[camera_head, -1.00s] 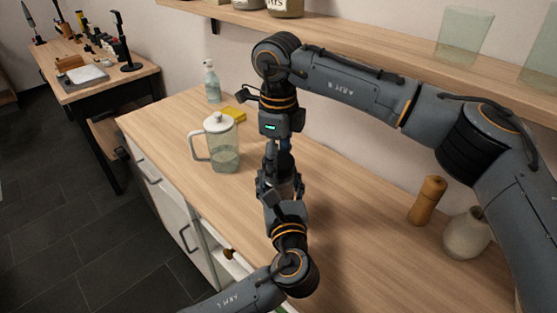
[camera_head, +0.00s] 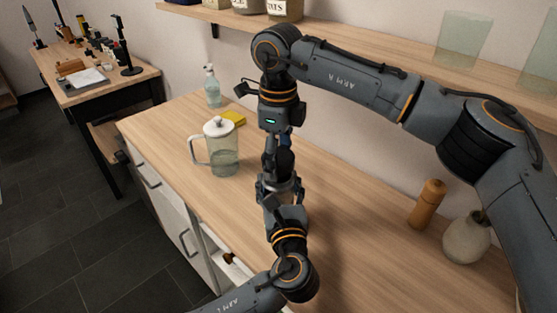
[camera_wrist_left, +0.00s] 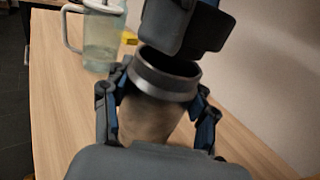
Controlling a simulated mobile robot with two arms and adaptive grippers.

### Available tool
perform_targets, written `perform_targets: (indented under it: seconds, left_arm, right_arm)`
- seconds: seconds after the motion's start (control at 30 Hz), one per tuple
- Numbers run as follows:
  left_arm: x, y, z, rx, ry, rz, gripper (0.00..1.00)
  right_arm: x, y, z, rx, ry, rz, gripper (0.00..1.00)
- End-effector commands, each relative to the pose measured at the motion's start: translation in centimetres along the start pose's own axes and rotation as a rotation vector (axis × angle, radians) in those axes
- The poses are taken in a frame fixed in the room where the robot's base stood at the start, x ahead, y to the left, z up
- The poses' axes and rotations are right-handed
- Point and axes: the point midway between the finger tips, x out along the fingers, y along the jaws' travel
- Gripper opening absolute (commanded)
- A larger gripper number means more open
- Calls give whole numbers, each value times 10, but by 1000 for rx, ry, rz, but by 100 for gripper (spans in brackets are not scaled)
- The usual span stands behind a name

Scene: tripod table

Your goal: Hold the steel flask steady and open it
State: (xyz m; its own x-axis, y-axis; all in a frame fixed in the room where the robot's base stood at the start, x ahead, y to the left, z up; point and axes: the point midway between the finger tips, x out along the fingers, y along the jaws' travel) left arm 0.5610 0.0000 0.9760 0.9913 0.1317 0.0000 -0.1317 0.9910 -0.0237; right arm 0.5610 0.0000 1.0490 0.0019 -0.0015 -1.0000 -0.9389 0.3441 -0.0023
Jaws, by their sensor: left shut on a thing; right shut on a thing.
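The steel flask (camera_wrist_left: 155,118) stands upright between the fingers of my left gripper (camera_wrist_left: 158,105), which is shut on its body. Its dark, ringed mouth (camera_wrist_left: 150,62) shows in the left wrist view. In the head view the flask (camera_head: 287,189) is mostly hidden by my left gripper (camera_head: 279,190). A dark lid (camera_wrist_left: 182,28) is above the mouth, a little tilted in the left wrist view, with a gap at its left side. My right gripper (camera_head: 281,146) comes from above and is shut on the lid (camera_head: 286,162).
A glass pitcher (camera_head: 222,155) with a white lid stands left of the flask. A yellow sponge (camera_head: 233,118) and a soap bottle (camera_head: 212,88) are behind it. An orange-brown mill (camera_head: 427,205) and a pale vase (camera_head: 466,238) stand at the right. A shelf (camera_head: 340,45) runs above.

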Motion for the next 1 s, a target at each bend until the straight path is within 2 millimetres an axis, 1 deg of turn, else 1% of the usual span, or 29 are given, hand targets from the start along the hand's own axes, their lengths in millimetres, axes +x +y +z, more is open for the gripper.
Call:
perform_targets:
  seconds: [0.37, 0.47, 0.7, 0.8, 0.93, 0.97, 1.0]
  left_arm:
    - [0, 0, -1, 0, 2, 0, 0]
    - [0, 0, -1, 0, 2, 0, 0]
    - [0, 0, -1, 0, 2, 0, 0]
    - [0, 0, -1, 0, 2, 0, 0]
    - [0, 0, -1, 0, 2, 0, 0]
    - [0, 0, -1, 0, 2, 0, 60]
    - [0, 0, -1, 0, 2, 0, 68]
  right_arm:
    - [-2, 0, 0, -1, 0, 0, 24]
    - [-10, 0, 0, 0, 0, -1, 24]
    - [-38, 0, 0, -1, 1, -1, 24]
    - [-42, 0, 0, -2, 0, 0, 24]
    - [-41, 0, 0, -1, 1, 0, 24]
    - [-41, 0, 0, -1, 1, 0, 24]
    - [-41, 0, 0, -1, 1, 0, 24]
